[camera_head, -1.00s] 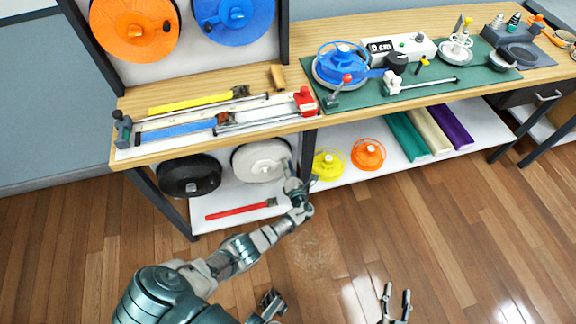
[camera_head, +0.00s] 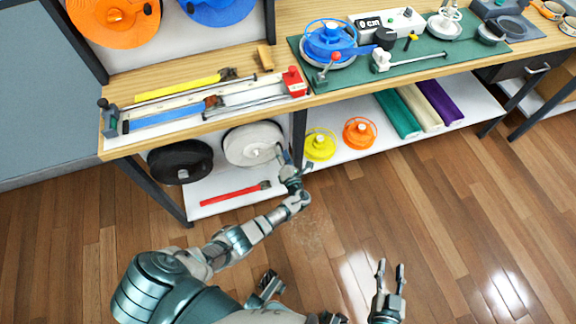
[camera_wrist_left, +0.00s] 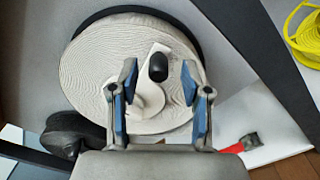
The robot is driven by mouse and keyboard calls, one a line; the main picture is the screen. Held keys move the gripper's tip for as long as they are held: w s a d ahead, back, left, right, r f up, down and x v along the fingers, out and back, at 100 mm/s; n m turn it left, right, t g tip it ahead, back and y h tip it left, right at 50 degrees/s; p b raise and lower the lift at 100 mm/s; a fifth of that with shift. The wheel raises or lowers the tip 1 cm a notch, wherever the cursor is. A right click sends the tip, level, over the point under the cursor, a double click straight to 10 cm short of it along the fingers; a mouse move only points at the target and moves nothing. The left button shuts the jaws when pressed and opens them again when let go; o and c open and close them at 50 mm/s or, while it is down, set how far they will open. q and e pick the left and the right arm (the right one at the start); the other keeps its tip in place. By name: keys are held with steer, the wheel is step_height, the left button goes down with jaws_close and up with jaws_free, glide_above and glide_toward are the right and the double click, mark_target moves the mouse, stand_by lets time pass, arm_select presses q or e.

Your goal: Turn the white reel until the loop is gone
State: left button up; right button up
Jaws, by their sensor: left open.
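The white reel (camera_head: 246,145) is mounted under the bench, right of a black reel (camera_head: 181,161). In the left wrist view the white reel (camera_wrist_left: 92,62) fills the middle, with a white crank arm and black knob (camera_wrist_left: 158,67). My left gripper (camera_head: 285,158) is at the reel's right side. In the wrist view its two blue-padded fingers (camera_wrist_left: 160,80) are apart, with the knob between their tips; I see no contact. I cannot make out a strap loop. My right gripper (camera_head: 390,267) is open and empty over the floor.
A yellow spool (camera_head: 320,146) and an orange spool (camera_head: 360,133) stand to the right, beyond a dark bench leg (camera_head: 298,135). The wooden floor in front is clear.

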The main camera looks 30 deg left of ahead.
arm_select(q)
steer(key=v, duration=0.9)
steer(key=shift+w, duration=0.1)
